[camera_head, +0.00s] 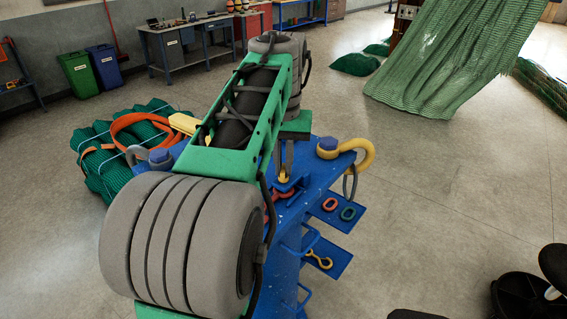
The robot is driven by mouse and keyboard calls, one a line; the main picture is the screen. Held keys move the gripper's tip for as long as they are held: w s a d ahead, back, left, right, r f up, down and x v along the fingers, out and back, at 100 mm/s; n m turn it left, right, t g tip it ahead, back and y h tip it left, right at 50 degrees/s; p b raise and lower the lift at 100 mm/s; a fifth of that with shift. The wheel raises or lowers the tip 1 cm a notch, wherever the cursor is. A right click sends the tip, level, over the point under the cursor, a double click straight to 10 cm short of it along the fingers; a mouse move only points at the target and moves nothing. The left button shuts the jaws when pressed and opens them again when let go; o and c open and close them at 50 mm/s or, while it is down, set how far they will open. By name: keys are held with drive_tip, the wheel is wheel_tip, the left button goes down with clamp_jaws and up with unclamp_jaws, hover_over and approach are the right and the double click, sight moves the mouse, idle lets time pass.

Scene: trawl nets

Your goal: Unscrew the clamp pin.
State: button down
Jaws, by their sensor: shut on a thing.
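My gripper (285,165) points down over the top of the blue stand (313,178), just past my green arm. Its thin fingers are shut on a small yellow piece (284,176), which looks like the head of the clamp pin. The pin's lower part and the clamp around it are too small and too covered to make out. The pin appears upright at the stand's top. My arm hides much of the stand's left side.
A yellow hook (358,154) with a grey ring (350,182) sits right of my gripper. Red (330,204) and teal (348,214) links and a yellow shackle (319,260) lie on blue shelves. Green netting with an orange strap (140,127) lies left.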

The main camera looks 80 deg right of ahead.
sight(284, 168)
drive_tip(key=shift+a+f, duration=0.1)
drive_tip(key=shift+f, duration=0.2)
drive_tip(key=c, duration=1.5)
unclamp_jaws()
drive_tip(key=shift+w+r, duration=0.1)
drive_tip(key=shift+r, duration=0.1)
wheel_tip(284, 168, up, 8)
drive_tip(key=shift+f, duration=0.1)
